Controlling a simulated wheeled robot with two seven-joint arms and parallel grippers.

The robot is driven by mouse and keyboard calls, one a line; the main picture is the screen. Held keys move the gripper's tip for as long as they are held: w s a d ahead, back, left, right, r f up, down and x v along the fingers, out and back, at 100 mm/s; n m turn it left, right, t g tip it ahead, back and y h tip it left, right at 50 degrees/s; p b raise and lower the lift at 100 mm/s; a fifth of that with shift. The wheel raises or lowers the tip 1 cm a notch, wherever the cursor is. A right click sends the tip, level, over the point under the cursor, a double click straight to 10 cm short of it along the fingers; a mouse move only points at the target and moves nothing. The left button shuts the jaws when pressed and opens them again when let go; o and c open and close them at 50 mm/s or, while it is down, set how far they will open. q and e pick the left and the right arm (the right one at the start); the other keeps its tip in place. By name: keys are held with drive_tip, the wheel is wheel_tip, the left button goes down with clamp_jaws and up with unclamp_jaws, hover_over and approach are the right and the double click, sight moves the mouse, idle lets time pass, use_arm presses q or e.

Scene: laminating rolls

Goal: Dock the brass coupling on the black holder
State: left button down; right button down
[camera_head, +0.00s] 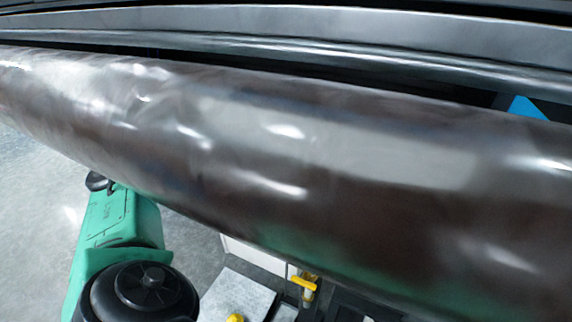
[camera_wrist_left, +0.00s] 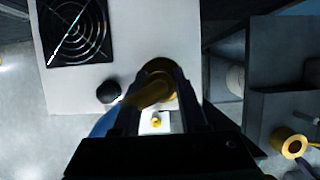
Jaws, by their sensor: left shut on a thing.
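In the left wrist view my left gripper (camera_wrist_left: 163,108) is shut on a brass coupling (camera_wrist_left: 160,72), whose round end shows beyond the fingertips. A blue hose-like part (camera_wrist_left: 106,121) shows beside the left finger. The gripper is in front of a white panel; whether the coupling touches it I cannot tell. A short black round piece (camera_wrist_left: 108,92) stands on this panel left of the coupling; I cannot tell if it is the black holder. In the head view my left gripper does not show clearly. My right gripper is in neither view.
The white panel (camera_wrist_left: 125,35) carries a black fan grille (camera_wrist_left: 74,32). Dark grey housings (camera_wrist_left: 275,62) stand to the right, with another brass-coloured round fitting (camera_wrist_left: 288,143). In the head view a large dark roll (camera_head: 300,150) crosses the picture and hides much behind it. Yellow fittings (camera_head: 305,285) show below it.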

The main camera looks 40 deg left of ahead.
use_arm(q)
drive_tip(key=shift+r+p, duration=0.1)
drive_tip(key=shift+p, duration=0.3)
idle(0.4)
drive_tip(key=shift+f+b, duration=0.45)
drive_tip(key=shift+f, duration=0.25)
drive_tip(key=c, duration=0.7)
unclamp_jaws()
drive_tip(key=shift+c, duration=0.2)
drive_tip(key=shift+p+v, duration=1.45)
drive_tip(key=shift+v, duration=0.95)
drive_tip(key=p+v, duration=0.2)
drive_tip(key=v, duration=0.4)
drive_tip(key=shift+p, duration=0.4)
drive_tip(key=shift+r, duration=0.15)
